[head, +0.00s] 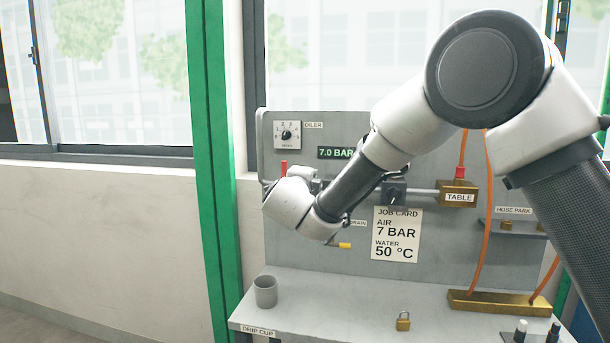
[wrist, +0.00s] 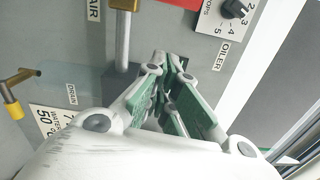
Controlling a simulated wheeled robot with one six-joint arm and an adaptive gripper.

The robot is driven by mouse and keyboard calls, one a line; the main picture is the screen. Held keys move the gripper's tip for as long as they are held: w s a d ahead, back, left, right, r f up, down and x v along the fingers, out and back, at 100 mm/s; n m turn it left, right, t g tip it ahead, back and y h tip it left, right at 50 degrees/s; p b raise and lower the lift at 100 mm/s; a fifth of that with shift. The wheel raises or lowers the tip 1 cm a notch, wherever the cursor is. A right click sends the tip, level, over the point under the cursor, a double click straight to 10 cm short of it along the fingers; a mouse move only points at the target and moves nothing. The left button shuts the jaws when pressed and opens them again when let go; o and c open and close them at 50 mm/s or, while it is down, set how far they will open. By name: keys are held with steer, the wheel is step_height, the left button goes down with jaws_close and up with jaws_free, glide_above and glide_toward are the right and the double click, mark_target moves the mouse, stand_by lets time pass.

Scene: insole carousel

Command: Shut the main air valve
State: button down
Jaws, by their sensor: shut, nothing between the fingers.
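A red lever handle (head: 283,168) stands upright on the grey panel in the head view, just above my wrist; I take it for the main air valve's handle. The valve body behind it is mostly hidden by my arm. In the wrist view a red patch (wrist: 178,3) is cut off at the top edge, near an AIR label (wrist: 94,10) and a grey pipe (wrist: 122,45). My gripper (wrist: 172,62) is shut and empty, its fingertips pointing at the panel, apart from the red patch. In the head view the fingers are hidden. The display (head: 336,153) reads 7.0 BAR.
An oiler dial (head: 287,134) is above the red handle. A yellow-tipped drain handle (head: 342,245) and a job card (head: 396,235) are below. On the shelf are a grey cup (head: 265,291) and a padlock (head: 403,321). Orange hoses hang at the right.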

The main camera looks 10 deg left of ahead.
steer(key=s, duration=0.9)
steer(key=d+f+m+g+h, duration=0.5)
steer(key=d+f+m, duration=0.3)
steer(key=d+m, duration=0.5)
steer(key=s+d+f+m+g+h, duration=0.1)
steer(key=s+d+m+g, duration=0.3)
steer(key=d+m, duration=0.5)
steer(key=s+d+f+m+g+h, duration=0.1)
steer(key=s+d+m+g, duration=0.25)
steer(key=d+m, duration=0.55)
steer(key=s+d+r+m+y, duration=0.1)
steer(key=s+d+m+y, duration=0.2)
steer(key=s+d+m, duration=0.7)
steer(key=s+d+r+m+g+y, duration=0.1)
steer(key=s+d+r+m+y, duration=0.1)
steer(key=s+d+m, duration=0.8)
steer(key=shift+s+r+m+y, duration=0.15)
steer(key=shift+s+m+y, duration=0.65)
steer(key=shift+s+m, duration=0.3)
